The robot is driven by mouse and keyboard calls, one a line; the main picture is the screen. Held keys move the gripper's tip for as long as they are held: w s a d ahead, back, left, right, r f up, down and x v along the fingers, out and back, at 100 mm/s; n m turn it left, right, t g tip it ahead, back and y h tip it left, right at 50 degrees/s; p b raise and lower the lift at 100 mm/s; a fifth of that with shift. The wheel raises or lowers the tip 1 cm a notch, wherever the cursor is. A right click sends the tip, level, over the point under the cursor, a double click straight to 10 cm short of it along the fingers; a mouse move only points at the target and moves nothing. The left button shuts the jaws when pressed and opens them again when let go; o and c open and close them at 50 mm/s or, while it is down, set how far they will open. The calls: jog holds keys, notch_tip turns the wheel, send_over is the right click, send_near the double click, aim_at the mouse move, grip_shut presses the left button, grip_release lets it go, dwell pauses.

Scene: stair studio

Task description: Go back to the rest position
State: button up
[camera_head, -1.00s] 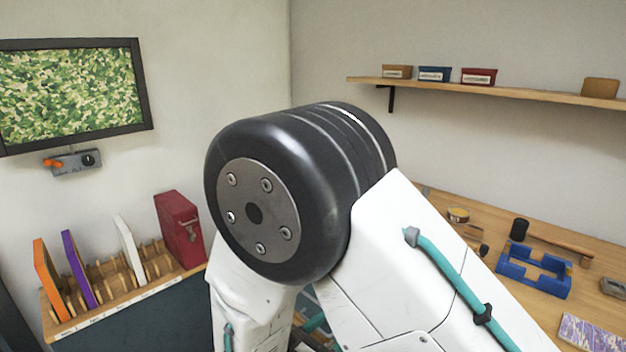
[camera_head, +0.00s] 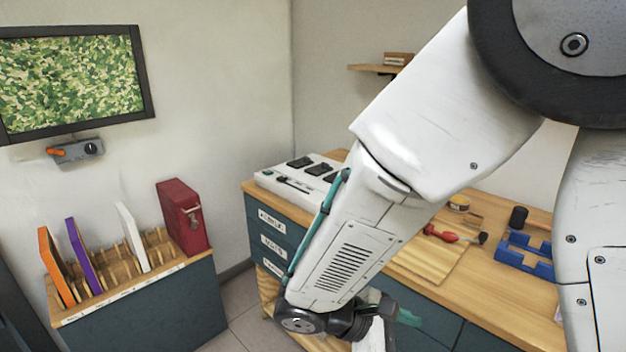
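My white arm reaches across the right half of the view and folds down to its dark wrist at the bottom edge. My gripper (camera_head: 376,332) is just past the wrist, low in front of the drawer cabinet. It is partly cut off by the frame edge and partly behind the wrist. Its fingertips are not clear, so I cannot tell if it is open or shut, or if it holds anything.
A workbench (camera_head: 480,280) with a wooden board, a red-handled tool (camera_head: 440,234) and a blue holder (camera_head: 520,255) lies behind my arm. A white tray (camera_head: 300,180) sits at its left end. A rack (camera_head: 115,270) with upright panels and a red case (camera_head: 183,218) stands left. Floor shows between them.

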jog(key=s+d+r+m+y, duration=0.5)
jog(key=r+m+y, duration=0.1)
jog(key=r+m, duration=0.1)
jog(key=s+d+r+m+t+y, duration=0.1)
jog(key=s+d+r+m+y, duration=0.4)
jog(key=r+m, duration=0.3)
jog(key=shift+s+d+r+y, duration=0.15)
jog(key=shift+s+r+y, duration=0.15)
jog(key=shift+y, duration=0.2)
